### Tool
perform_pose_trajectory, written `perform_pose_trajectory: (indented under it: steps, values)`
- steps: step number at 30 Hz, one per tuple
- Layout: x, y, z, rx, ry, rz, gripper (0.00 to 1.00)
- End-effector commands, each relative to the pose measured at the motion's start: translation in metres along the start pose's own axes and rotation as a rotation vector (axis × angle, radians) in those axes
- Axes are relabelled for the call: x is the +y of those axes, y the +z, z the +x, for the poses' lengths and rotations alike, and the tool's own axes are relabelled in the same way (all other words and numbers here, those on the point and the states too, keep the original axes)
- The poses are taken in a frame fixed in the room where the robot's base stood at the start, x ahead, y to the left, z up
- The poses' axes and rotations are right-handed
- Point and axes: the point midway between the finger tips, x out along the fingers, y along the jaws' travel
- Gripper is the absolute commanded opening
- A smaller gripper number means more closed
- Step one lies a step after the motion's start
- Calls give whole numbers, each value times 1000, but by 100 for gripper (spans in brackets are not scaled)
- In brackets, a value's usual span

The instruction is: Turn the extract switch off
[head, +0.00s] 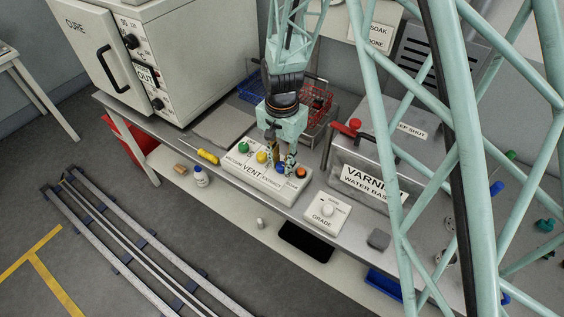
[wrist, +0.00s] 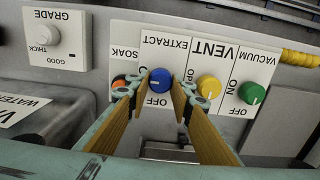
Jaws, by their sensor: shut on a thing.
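The extract switch is a blue knob (wrist: 160,80) on a white panel (wrist: 130,40), under the label EXTRACT, which reads upside down in the wrist view. OFF is printed just below the knob there. A small white mark shows on the knob's left part; its exact direction is hard to tell. My gripper (wrist: 160,88) is shut on the blue knob, one tan finger on each side.
A yellow vent knob (wrist: 208,87) and a green vacuum knob (wrist: 251,93) sit to one side, an orange soak knob (wrist: 121,82) close on the other. A grade dial box (head: 324,214) and a varnish tank (head: 372,172) stand to the right. A yellow screwdriver (head: 205,157) lies left.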

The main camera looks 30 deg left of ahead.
Motion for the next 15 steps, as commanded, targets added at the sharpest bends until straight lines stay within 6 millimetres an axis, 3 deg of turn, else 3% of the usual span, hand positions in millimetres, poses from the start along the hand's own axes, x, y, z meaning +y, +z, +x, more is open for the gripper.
perform_pose_trajectory:
  steps: [15]
  values:
    - [-1, 0, 0, 1, -1, -158, 10]
